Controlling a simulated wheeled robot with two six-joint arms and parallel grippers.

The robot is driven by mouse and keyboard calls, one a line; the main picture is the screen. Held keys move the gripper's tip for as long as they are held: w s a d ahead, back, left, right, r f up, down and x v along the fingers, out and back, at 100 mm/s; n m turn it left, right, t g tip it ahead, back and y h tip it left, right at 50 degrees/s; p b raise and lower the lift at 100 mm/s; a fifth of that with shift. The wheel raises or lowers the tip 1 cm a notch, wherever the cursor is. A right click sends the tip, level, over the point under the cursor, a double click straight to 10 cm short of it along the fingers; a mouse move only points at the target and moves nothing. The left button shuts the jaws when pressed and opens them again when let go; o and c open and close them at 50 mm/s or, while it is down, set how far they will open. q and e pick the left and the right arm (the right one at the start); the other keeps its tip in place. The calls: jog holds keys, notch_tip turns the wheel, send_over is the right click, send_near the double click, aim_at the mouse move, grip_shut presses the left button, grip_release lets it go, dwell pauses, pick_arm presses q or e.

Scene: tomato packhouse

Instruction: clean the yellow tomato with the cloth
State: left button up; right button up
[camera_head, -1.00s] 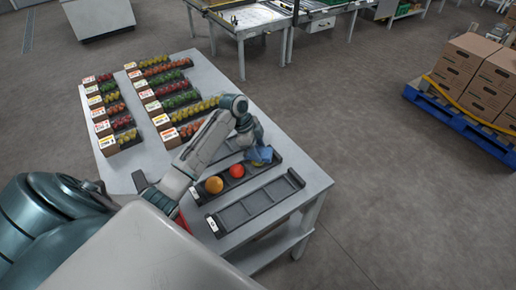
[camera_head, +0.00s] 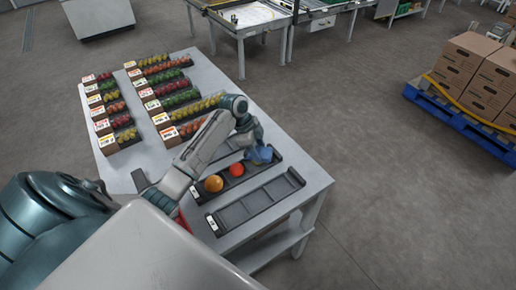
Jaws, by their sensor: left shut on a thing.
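My left gripper (camera_head: 254,145) is shut on a blue cloth (camera_head: 262,156) over the far right end of a dark tray (camera_head: 206,198). An orange-yellow tomato (camera_head: 214,183) sits in the tray's near left end. A red tomato (camera_head: 236,169) sits beside it, between it and the cloth. The cloth and gripper cover the tray's far end, so I cannot tell whether a yellow tomato lies under them. The fingertips are too small to make out. My right gripper is not in view.
An empty dark tray (camera_head: 255,203) with a white tag lies in front, near the table's edge. Another dark tray (camera_head: 223,150) is partly hidden behind my arm. Several punnets of tomatoes stand in rows at the back of the grey table (camera_head: 208,78).

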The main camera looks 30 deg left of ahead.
pick_arm(q)
jog(key=shift+d, duration=0.2)
jog(key=shift+w+d, duration=0.1)
jog(key=shift+d, duration=0.15)
jog(key=shift+w+d, duration=0.2)
jog(key=shift+d, duration=0.4)
jog(key=shift+a, duration=0.1)
jog(key=shift+s+a+p, duration=0.35)
jog(key=shift+a+p, duration=0.05)
jog(key=shift+a, duration=0.2)
jog(key=shift+s+a+f, duration=0.1)
jog(key=shift+a, duration=0.5)
jog(key=shift+s+a+p, duration=0.35)
jog(key=shift+a+p, duration=0.05)
jog(key=shift+a, duration=0.1)
jog(key=shift+s+a, duration=0.15)
jog(key=shift+a, duration=0.15)
